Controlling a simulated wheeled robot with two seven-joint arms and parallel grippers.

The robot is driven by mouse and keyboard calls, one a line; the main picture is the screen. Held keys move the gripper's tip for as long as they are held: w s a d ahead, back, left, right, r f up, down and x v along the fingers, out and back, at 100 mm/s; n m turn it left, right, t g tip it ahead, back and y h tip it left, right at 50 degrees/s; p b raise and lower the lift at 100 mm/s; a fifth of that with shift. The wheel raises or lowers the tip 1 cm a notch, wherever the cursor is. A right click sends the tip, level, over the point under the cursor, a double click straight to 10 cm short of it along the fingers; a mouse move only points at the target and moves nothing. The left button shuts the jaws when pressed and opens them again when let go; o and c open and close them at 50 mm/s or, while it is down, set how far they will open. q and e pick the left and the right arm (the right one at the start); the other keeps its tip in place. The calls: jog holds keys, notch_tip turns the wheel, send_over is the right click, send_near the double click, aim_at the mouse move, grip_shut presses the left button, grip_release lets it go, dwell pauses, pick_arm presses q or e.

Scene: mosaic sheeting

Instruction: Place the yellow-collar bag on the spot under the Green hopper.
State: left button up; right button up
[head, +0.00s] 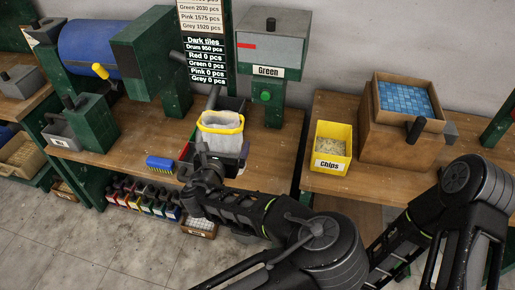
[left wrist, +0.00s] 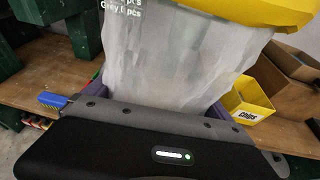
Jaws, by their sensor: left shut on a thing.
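The yellow-collar bag (head: 221,139), a pale translucent sack with a yellow rim, is upright over the middle bench in the head view. It fills the upper part of the left wrist view (left wrist: 175,60). My left gripper (head: 207,172) is shut on the bag low on its near side; the fingertips are mostly hidden. The Green hopper (head: 272,48) is a grey box with a "Green" label on a green stand, right of and behind the bag. The bag and my arm partly block the bench near the hopper, and I cannot make out the spot. My right gripper is out of view.
A blue brush (head: 160,164) lies left of my gripper. A yellow Chips bin (head: 331,148) and a box of blue tiles (head: 405,100) stand on the right bench. Some bench (head: 270,150) right of the bag is clear.

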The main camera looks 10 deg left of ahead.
pick_arm(q)
jog(key=w+d+f+m+h+b, duration=0.1)
jog(key=w+d+f+h+b, duration=0.1)
jog(key=f+b, duration=0.7)
jog(key=w+d+f+m+h+b, duration=0.1)
jog(key=w+d+f+m+b, duration=0.1)
jog(key=f+b, duration=0.7)
jog(key=w+d+f+m+h+b, duration=0.1)
jog(key=w+d+f+h+b, duration=0.1)
jog(key=f+b, duration=0.7)
jog(key=shift+w+d+g+h+b, duration=0.35)
jog(key=shift+w+d+b, duration=0.65)
jog(key=shift+b, duration=1.45)
jog(key=shift+w+r+m+b, duration=0.15)
jog(key=shift+w+m+b, duration=0.25)
jog(key=shift+w+b, duration=0.7)
jog(key=shift+g+h, duration=0.35)
jog(key=w+r+b, duration=0.1)
jog(key=w+r, duration=0.2)
jog(key=w, duration=0.1)
jog(key=shift+w+a+r+b, duration=0.1)
jog(key=shift+a+r+b, duration=0.1)
jog(key=shift+r+b, duration=0.15)
